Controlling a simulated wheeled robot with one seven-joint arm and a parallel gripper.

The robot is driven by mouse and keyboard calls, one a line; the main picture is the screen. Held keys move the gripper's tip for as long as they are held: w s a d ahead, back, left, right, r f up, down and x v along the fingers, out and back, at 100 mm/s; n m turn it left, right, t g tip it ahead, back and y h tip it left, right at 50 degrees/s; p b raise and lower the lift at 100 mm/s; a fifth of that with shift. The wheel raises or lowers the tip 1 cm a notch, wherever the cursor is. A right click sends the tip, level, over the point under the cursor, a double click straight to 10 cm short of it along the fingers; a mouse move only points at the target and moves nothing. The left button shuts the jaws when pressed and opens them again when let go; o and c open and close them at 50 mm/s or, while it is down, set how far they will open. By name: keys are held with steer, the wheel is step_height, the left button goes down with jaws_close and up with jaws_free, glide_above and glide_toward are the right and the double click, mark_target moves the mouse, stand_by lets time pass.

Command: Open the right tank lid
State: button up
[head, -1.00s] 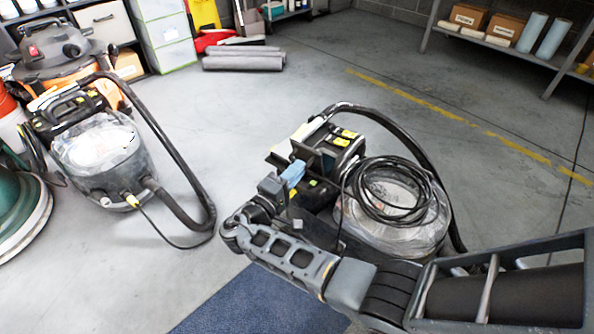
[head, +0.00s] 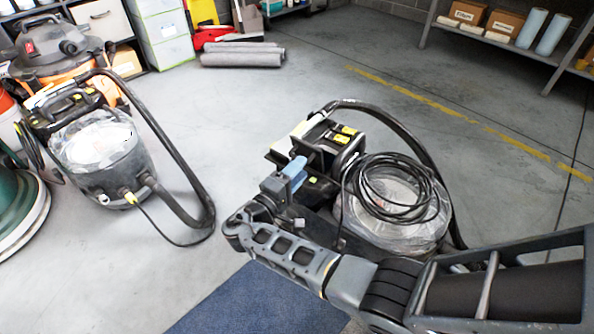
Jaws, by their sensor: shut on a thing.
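The right machine (head: 415,232) has a round grey tank under a clear cover, with a coiled black cable on top. Its black upper part (head: 345,142) carries yellow labels and stands behind and left of the coil. My gripper (head: 291,172) is at the left side of this black part, with a light-blue piece at its end. It is shut on a dark part there, apparently the right tank lid (head: 281,156), whose dark edge shows just above the gripper. The fingertips and the exact grip are too small and partly hidden to make out.
A similar machine (head: 100,150) with a hose stands at the left. A blue mat (head: 240,300) lies in front of my arm. Grey rolls (head: 242,55) lie at the back, and a shelf (head: 515,45) stands at the back right. The floor between the machines is clear.

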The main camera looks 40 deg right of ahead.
stand_by(0.3)
steer(key=s+a, duration=0.1)
steer(key=a, duration=0.6)
steer(key=shift+a+f, duration=0.2)
steer(key=shift+a, duration=0.2)
